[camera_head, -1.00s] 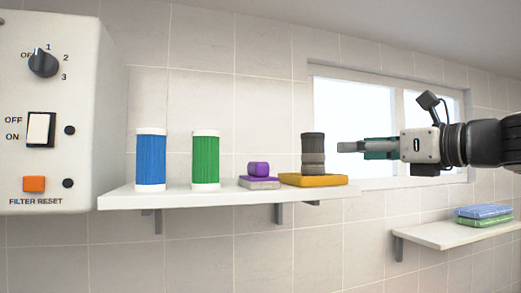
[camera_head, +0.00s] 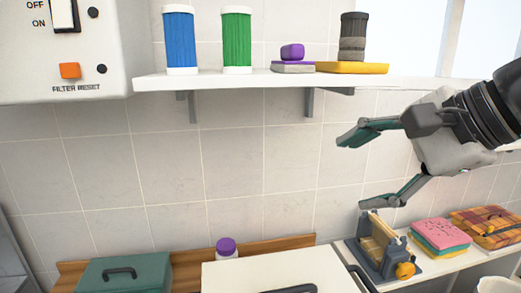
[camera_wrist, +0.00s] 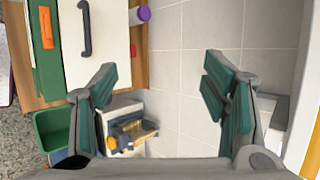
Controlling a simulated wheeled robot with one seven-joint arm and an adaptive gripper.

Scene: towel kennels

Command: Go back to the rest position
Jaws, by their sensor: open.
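My gripper (camera_head: 378,168) is open and empty in front of the tiled wall, at the right in the head view. It is below the level of the wall shelf (camera_head: 260,77) and above the lower counter. Nothing touches the fingers.
Below are a grey-and-wood device (camera_head: 380,245), folded cloths (camera_head: 440,236), a white lid (camera_head: 275,272) and a teal box (camera_head: 125,272).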

